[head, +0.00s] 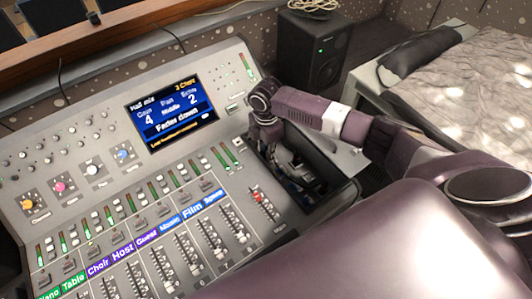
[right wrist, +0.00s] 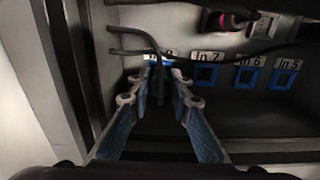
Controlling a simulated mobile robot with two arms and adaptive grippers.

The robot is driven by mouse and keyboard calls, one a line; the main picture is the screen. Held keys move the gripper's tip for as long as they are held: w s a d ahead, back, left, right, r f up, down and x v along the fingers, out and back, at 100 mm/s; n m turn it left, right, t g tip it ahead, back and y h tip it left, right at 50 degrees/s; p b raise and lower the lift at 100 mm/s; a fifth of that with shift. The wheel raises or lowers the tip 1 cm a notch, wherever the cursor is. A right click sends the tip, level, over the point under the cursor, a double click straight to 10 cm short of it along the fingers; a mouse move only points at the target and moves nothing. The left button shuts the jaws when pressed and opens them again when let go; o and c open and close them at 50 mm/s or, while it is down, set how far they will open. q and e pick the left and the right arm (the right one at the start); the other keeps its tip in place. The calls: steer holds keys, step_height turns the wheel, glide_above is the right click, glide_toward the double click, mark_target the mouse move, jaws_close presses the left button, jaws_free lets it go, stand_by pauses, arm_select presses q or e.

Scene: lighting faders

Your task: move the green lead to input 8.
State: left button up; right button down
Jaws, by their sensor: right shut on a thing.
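My right gripper (head: 292,170) reaches down into the open recess at the mixing desk's right end. In the right wrist view its blue-padded fingers (right wrist: 160,90) are closed in on a dark lead end (right wrist: 158,84), just in front of the leftmost input. That input's label (right wrist: 169,55) is partly hidden and its socket is mostly covered by the fingers. I cannot tell whether the plug touches the socket. No green shows on the lead. Empty blue-framed sockets In 7 (right wrist: 206,76), In 6 (right wrist: 246,76) and In 5 (right wrist: 285,78) are to the right. My left gripper is out of view.
Black cables (right wrist: 215,52) cross in front of the input row. A pink-ringed plug (right wrist: 233,20) sits above it. The recess wall (right wrist: 62,70) is close on the left. The desk's screen (head: 172,109) reads "Fades down"; a speaker (head: 312,50) stands behind.

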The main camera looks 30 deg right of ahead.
steer(key=shift+s+f, duration=0.15)
steer(key=shift+f, duration=0.1)
stand_by(0.7)
steer(key=c, duration=1.7)
jaws_free()
step_height(320, 180, up, 12)
